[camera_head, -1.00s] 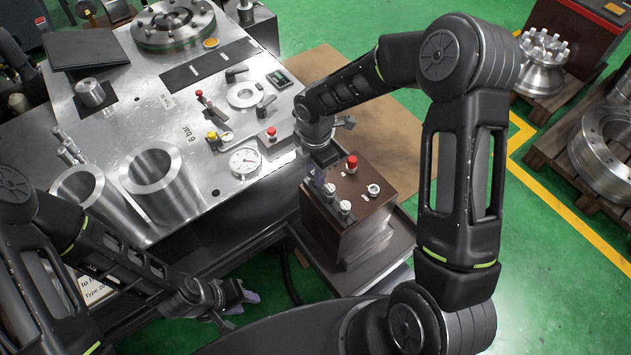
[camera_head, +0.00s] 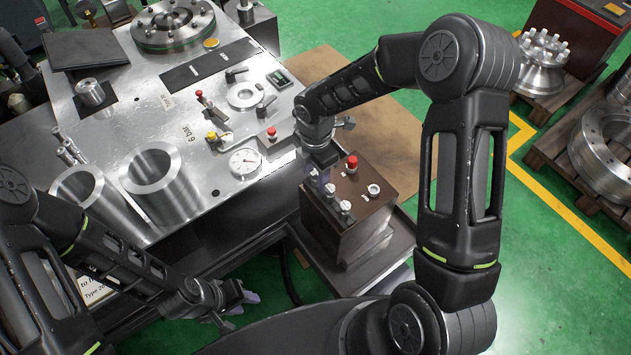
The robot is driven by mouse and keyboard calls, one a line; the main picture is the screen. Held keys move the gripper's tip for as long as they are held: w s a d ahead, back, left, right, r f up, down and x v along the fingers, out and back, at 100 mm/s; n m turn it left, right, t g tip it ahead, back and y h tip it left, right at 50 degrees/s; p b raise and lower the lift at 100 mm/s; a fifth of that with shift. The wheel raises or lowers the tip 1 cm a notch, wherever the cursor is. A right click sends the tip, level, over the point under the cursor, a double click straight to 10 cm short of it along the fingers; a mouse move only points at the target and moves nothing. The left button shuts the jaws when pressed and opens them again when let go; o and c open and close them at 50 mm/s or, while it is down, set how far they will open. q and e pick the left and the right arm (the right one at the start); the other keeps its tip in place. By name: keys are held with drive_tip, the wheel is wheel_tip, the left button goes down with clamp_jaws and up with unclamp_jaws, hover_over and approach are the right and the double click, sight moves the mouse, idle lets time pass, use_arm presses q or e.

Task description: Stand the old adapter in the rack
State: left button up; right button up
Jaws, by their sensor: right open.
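My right gripper (camera_head: 319,176) hangs fingers-down over the left part of a dark brown box, open, its purple fingertips close to two small silver fittings (camera_head: 338,198) on the box's top. I cannot tell whether it touches them, or which fitting is the old adapter. Upright metal pins (camera_head: 69,150) stand at the left edge of the steel table; I cannot tell whether they belong to the rack. My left gripper (camera_head: 242,302) is low at the front left, apart from the table, its purple fingertips partly hidden; its opening is unclear.
The brown box (camera_head: 340,236) has a red button (camera_head: 352,162) and stands on a grey stand. The steel table (camera_head: 225,208) holds two large hollow cylinders (camera_head: 151,170), a pressure gauge (camera_head: 245,161) and valves. Green floor lies to the right.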

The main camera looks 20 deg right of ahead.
sight(315, 172)
wheel_tip(315, 172, up, 8)
drive_tip(key=shift+f, duration=0.1)
idle(0.4)
idle(0.5)
